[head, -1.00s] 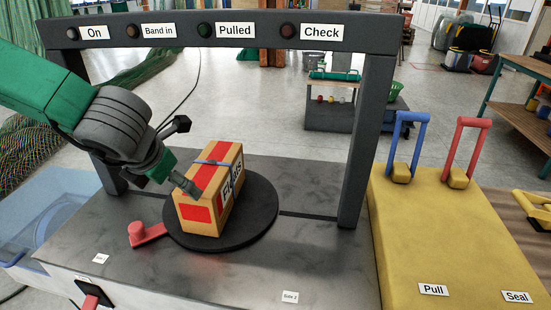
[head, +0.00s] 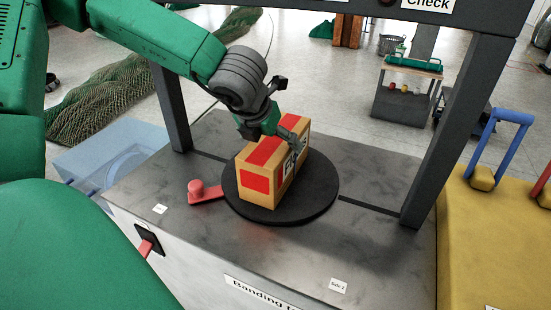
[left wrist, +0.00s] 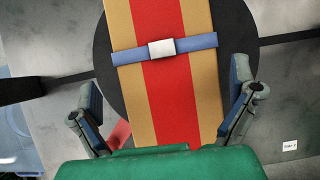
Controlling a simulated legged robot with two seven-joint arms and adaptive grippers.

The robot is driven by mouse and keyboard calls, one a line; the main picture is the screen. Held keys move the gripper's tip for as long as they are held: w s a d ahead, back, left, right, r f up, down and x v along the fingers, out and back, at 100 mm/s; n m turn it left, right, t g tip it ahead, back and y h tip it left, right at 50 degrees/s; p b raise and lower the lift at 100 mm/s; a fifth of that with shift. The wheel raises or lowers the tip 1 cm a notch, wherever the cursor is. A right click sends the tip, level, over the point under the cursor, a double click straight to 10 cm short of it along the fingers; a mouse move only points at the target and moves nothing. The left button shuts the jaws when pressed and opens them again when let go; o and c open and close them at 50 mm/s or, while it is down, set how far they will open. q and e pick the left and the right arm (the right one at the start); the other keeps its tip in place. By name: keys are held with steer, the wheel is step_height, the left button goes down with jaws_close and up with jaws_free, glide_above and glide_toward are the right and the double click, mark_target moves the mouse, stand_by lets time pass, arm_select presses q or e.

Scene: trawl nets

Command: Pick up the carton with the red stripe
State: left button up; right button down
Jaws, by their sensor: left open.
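The carton with the red stripe (head: 257,183) stands on a round black turntable (head: 262,210). It is tan, with a red stripe along its top and a red patch on its near end. The left wrist view shows its top (left wrist: 205,100), with a blue band and a white buckle (left wrist: 161,49) across the stripe. My left gripper (head: 283,141) is over the top of the carton and partly hides it. In the left wrist view its two fingers (left wrist: 168,108) are spread wide, one on each side of the carton. I cannot tell whether they touch it. My right gripper is not in view.
A dark frame (head: 430,150) arches over the grey bench, with a post on each side. A red knob and lever (head: 203,191) sit left of the turntable. A yellow block with a blue handle (head: 497,140) stands at the right.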

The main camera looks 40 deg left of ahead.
arm_select(q)
steer(key=x, duration=0.2)
steer(key=b+x, duration=0.1)
steer(key=x, duration=0.1)
steer(key=shift+w+d+r, duration=0.15)
steer(key=shift+w+d, duration=0.05)
steer(key=shift+d, duration=0.15)
steer(key=shift+w+d, duration=0.1)
steer(key=shift+r, duration=0.1)
steer(key=c, duration=1.6)
